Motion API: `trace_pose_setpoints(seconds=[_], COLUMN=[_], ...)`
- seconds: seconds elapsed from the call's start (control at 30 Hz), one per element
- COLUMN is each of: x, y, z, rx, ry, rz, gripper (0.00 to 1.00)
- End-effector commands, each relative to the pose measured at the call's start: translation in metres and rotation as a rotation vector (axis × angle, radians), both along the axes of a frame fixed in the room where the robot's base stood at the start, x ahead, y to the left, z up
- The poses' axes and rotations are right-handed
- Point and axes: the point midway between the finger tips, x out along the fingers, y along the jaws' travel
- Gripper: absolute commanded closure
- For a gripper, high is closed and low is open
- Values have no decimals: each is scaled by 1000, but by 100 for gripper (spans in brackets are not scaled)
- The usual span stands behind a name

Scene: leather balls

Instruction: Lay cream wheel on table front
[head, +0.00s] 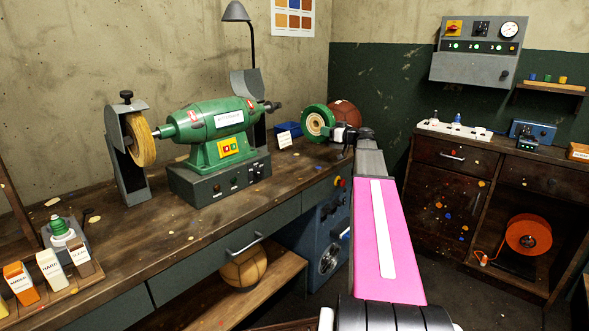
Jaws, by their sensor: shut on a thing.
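The green polishing machine (218,125) has a bare right spindle (273,106). A yellowish wheel (142,140) sits on its left spindle inside a grey guard.
A brown ball (345,112) is behind the wheel, and a blue box (288,130) with a white card is left of it. The front strip of the bench is mostly clear. A ball (244,269) lies on the shelf below.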

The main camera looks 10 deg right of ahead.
Motion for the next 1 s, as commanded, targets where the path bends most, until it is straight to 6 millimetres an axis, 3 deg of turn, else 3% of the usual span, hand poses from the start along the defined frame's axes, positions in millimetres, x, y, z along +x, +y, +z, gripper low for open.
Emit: trace_pose_setpoints(seconds=[0.2,0.63,1.0], x=[0,1,0], y=[1,1,1], z=[-36,-80,-86], rx=[2,2,1], ry=[2,1,0], rz=[0,0,0], gripper=[97,97,97])
